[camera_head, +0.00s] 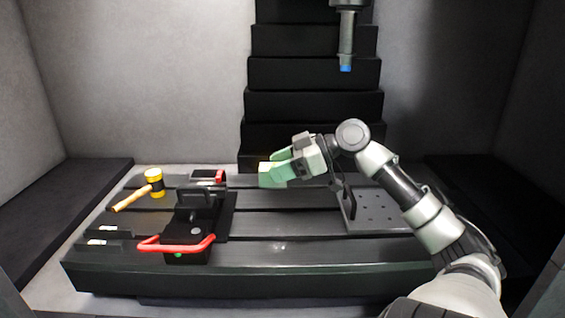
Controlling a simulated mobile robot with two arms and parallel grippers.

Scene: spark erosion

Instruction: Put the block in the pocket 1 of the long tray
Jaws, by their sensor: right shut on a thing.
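My right gripper (278,168) is held above the middle of the slotted machine table, pointing left. I cannot make out a long tray or a pocket 1 in this view. My left gripper is not in view.
A dark vise (197,212) with a red handle (150,246) stands left of centre on the table (290,254). A yellow-headed mallet (153,180) lies at the back left. A perforated plate (373,213) is at right. A blue-tipped spindle (346,45) hangs above.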

